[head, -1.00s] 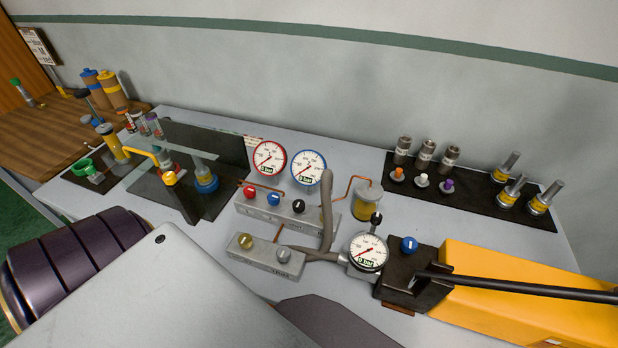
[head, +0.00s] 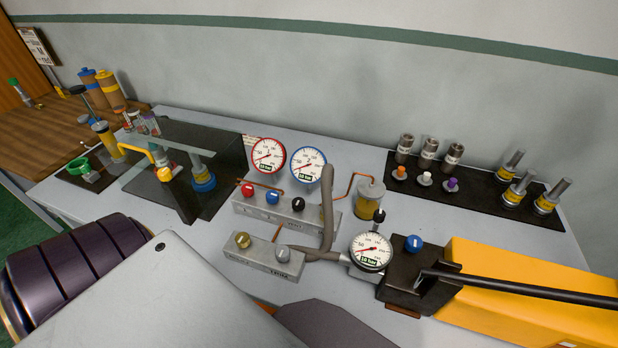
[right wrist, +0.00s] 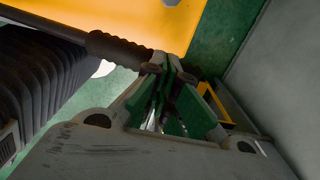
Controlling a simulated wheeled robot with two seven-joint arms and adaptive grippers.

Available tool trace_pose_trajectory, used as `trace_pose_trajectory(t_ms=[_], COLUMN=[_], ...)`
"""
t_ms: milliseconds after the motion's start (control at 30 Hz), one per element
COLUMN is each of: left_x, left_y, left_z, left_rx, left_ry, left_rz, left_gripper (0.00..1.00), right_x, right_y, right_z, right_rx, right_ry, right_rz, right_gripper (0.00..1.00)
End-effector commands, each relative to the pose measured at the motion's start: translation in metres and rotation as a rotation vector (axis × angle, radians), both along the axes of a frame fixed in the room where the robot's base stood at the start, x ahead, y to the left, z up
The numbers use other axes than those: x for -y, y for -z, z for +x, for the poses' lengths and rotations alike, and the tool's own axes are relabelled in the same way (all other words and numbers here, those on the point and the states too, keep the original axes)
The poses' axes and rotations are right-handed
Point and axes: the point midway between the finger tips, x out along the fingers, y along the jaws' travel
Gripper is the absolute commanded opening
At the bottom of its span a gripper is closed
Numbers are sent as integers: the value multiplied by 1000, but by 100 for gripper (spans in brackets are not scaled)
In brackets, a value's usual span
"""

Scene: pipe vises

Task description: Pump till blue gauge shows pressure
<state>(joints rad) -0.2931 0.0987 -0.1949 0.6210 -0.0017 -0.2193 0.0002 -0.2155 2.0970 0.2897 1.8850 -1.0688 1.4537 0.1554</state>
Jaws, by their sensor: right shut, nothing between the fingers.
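The blue-rimmed gauge (head: 308,164) stands at the back of the bench, and its readout looks like 10 bar. The red-rimmed gauge (head: 268,156) beside it and the pump gauge (head: 371,251) look the same. The yellow pump (head: 530,288) lies at the right, with a black head (head: 413,270), a blue knob (head: 414,243) and a long black lever (head: 530,286) running off the right edge. In the right wrist view my right gripper (right wrist: 172,66) is shut and empty, its tips by the lever's ribbed grip (right wrist: 125,50); contact is unclear. My left gripper is out of view.
A black mat (head: 475,190) holds several fittings. A dark vise stand (head: 190,190) is at left.

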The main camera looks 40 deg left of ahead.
Motion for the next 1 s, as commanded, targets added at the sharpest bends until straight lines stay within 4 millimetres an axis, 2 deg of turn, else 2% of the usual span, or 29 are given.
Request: trace_pose_trajectory(t_ms=[333, 467, 800, 967, 1000], left_x=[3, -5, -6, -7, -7], left_y=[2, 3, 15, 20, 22], left_z=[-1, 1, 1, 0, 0], left_rx=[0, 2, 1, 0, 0], left_ry=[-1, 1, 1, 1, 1], left_rz=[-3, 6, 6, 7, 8], left_gripper=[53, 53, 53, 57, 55], right_x=[1, 1, 4, 6, 6], right_y=[3, 4, 21, 30, 32], right_z=[0, 0, 1, 1, 1], right_rx=[-1, -1, -1, -1, -2], right_ry=[0, 0, 0, 0, 1], right_rz=[0, 1, 1, 1, 0], right_gripper=[0, 0, 0, 0, 0])
